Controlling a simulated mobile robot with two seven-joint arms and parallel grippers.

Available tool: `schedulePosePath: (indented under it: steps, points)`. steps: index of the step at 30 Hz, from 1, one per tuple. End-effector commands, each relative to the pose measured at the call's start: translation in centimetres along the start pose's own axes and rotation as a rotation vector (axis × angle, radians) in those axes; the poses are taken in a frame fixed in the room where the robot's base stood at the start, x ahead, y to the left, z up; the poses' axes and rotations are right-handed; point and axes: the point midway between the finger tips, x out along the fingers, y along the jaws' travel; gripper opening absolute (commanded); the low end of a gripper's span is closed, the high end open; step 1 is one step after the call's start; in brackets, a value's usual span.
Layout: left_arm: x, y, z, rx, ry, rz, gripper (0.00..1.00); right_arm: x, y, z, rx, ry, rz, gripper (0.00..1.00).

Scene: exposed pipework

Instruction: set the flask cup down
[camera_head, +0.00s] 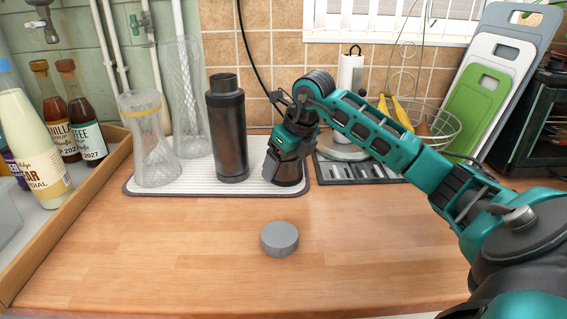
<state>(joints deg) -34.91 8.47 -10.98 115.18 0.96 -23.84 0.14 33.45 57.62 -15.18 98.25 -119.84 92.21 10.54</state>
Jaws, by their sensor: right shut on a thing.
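My right gripper (286,174) points down over the right end of the ribbed drying mat (222,187). It is shut on the dark flask cup (288,181), which shows low between and below the teal gripper body. The cup is mostly hidden, and I cannot tell whether its bottom touches the mat. The tall dark flask (230,135) stands upright on the mat to the left of the gripper, its narrower neck bare. My left gripper is not in view.
A grey disc (279,240) lies on the open wooden counter in front. Clear glass vessels (150,145) stand left of the flask. A bottle tray (100,187) is at the left. A dark rack (355,168), wire fruit basket (432,128) and cutting boards (478,105) are at the right.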

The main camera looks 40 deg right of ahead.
Motion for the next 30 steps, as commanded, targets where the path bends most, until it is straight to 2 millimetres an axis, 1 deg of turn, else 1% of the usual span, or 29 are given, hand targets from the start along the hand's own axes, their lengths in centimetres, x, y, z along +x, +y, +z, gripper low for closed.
schedulePosePath:
  steps: [5, 9, 10, 16, 24, 26, 29, 30]
  points:
    - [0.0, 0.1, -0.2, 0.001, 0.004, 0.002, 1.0, -0.1, 0.0, 0.1, 0.0, -0.003, -0.001, 0.5]
    - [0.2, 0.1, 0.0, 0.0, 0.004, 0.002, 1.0, 0.2, 0.0, -0.1, 0.0, -0.002, -0.001, 0.5]
    - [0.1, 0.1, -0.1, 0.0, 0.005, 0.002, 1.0, 0.3, 0.0, -0.1, 0.001, -0.002, -0.001, 0.82]
    - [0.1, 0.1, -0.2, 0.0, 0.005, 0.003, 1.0, 0.2, 0.0, 0.0, 0.001, -0.002, 0.0, 1.0]
    - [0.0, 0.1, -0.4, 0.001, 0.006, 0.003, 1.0, -0.1, 0.0, 0.1, 0.001, -0.002, 0.0, 1.0]
    - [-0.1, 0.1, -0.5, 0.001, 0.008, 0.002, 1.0, -0.6, -0.1, 0.1, 0.0, -0.003, -0.001, 1.0]
    - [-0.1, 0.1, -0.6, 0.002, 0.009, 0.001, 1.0, -2.1, -0.1, 0.2, 0.001, -0.007, -0.003, 1.0]
    - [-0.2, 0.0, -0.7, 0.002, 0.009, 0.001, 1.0, -2.9, -0.1, 0.2, 0.0, -0.006, -0.004, 1.0]
